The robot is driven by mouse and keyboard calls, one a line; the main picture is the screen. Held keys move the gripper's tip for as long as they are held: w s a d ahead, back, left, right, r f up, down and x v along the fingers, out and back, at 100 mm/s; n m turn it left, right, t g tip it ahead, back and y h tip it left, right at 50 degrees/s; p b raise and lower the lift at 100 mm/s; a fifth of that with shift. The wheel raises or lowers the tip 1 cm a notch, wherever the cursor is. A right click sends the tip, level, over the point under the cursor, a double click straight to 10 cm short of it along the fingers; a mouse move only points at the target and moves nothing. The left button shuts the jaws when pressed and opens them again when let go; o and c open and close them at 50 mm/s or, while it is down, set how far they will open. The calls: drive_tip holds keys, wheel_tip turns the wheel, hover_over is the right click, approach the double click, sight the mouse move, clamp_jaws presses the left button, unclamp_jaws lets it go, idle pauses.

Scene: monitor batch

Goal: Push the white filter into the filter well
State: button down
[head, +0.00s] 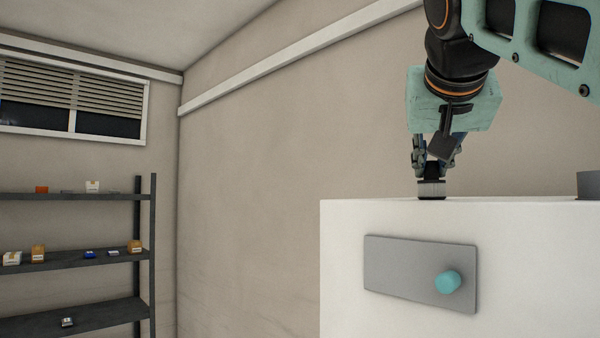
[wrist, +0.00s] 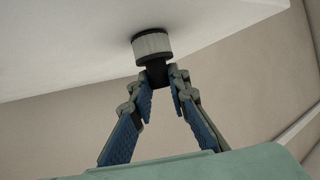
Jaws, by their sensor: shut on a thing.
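The white filter (head: 431,188) is a short, pale ribbed cylinder with black ends. In the head view it is upright at the top edge of the white cabinet (head: 345,260). In the wrist view the filter (wrist: 152,45) shows against the white surface, with its black end towards me. My gripper (head: 434,170) is above the filter, pointing down. In the wrist view the fingertips of my gripper (wrist: 161,83) close in on the black end. The filter well is not visible, and I cannot tell whether the filter's base is in it.
The cabinet front has a grey panel (head: 405,272) with a teal knob (head: 447,282). A grey cylindrical thing (head: 588,186) stands on the cabinet top at the right. A dark shelf (head: 80,262) with small boxes stands far left. The cabinet top left of the filter looks clear.

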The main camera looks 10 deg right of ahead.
drive_tip(key=shift+r, duration=0.1)
drive_tip(key=shift+r, duration=2.35)
drive_tip(key=c, duration=2.5)
unclamp_jaws()
drive_tip(key=shift+w, duration=0.1)
clamp_jaws()
drive_tip(key=s+d+b, duration=0.3)
drive_tip(key=s+d, duration=1)
drive_tip(key=s, duration=0.4)
drive_tip(key=shift+d+f, duration=0.15)
drive_tip(key=shift+d, duration=0.15)
drive_tip(key=shift+s+f+b, duration=0.1)
drive_tip(key=shift+f+b, duration=2)
drive_tip(key=shift+f, duration=0.05)
